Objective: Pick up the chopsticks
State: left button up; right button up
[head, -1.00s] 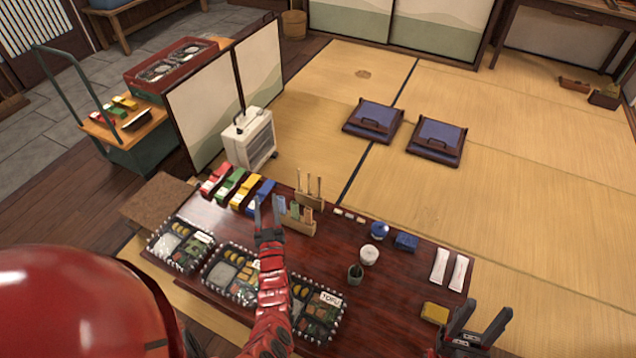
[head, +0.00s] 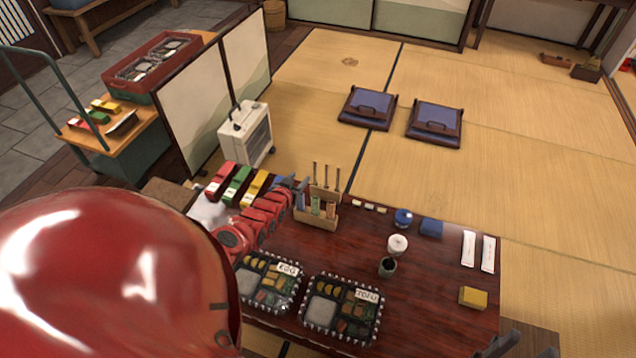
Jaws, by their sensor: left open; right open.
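Several thin upright sticks (head: 326,175) rise behind a wooden holder (head: 318,218) on the dark red table. Two long white paper packets (head: 468,249) lie side by side at the table's right; I cannot tell which of these are the chopsticks. My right gripper (head: 527,346) is open at the bottom edge, in front of the table's right end and only partly in view.
Two bento boxes (head: 341,308) sit along the front of the table. A white cup (head: 397,244), a dark cup (head: 387,266), a blue pot (head: 403,218), a blue block (head: 431,228) and a yellow block (head: 473,297) stand right of the holder. A white heater (head: 245,137) is behind.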

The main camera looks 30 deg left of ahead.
pick_arm(q)
jog(key=b, duration=0.8)
send_near(315, 163)
jog(key=x, duration=0.4)
jog(key=b+x, duration=0.5)
jog(key=shift+f, duration=0.5)
jog(key=shift+w+b, duration=0.3)
jog(key=shift+b, duration=0.05)
jog(key=shift+w+a, duration=0.15)
jog(key=shift+w, duration=0.1)
jog(key=shift+r, duration=0.1)
jog(key=shift+c, duration=0.3)
grip_shut()
